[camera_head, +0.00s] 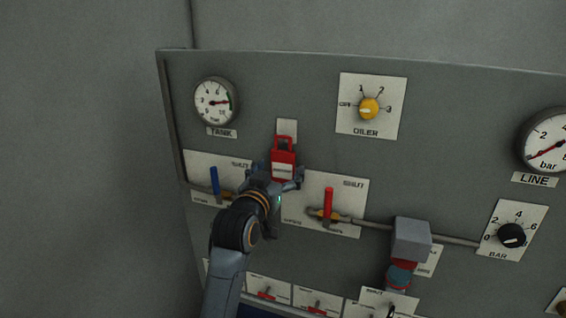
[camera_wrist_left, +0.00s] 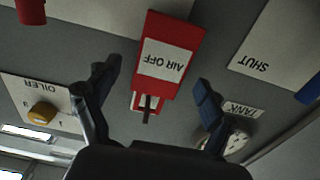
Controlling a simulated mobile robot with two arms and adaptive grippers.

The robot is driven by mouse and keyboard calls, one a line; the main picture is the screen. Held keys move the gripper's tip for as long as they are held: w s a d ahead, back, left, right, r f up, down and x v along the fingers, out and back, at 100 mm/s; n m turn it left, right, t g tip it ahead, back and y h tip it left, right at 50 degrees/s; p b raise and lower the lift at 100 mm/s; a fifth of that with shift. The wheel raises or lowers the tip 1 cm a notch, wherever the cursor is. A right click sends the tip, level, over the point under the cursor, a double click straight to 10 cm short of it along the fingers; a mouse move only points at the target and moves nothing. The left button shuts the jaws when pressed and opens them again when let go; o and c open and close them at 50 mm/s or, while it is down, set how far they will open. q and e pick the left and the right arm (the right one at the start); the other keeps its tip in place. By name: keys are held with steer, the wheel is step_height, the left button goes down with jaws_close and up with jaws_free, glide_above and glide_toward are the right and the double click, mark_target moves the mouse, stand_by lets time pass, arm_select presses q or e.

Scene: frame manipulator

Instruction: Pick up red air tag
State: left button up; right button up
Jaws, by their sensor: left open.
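The red air tag (camera_head: 283,165) hangs on the upper left part of the grey panel, below a small white plate. In the left wrist view the tag (camera_wrist_left: 168,56) shows a white label reading "AIR OFF" upside down, with its narrow loop end toward the gripper. My left gripper (camera_head: 285,181) is at the lower part of the tag in the head view. In the wrist view its two fingers (camera_wrist_left: 155,83) are spread apart, one on each side of the tag, with gaps between. My right gripper is not in view.
A blue valve handle (camera_head: 214,181) is left of the tag and a red valve handle (camera_head: 327,203) right of it, both close to my gripper. The tank gauge (camera_head: 214,101) is up left, the yellow oiler knob (camera_head: 369,109) up right. A grey box (camera_head: 411,238) sticks out lower right.

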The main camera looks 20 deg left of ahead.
mark_target(282, 165)
arm_select(q)
steer(key=shift+w+d+r+p, duration=0.1)
steer(key=shift+w+p, duration=0.2)
steer(key=shift+w, duration=1.25)
steer(key=shift+s, duration=0.1)
steer(key=c, duration=1.1)
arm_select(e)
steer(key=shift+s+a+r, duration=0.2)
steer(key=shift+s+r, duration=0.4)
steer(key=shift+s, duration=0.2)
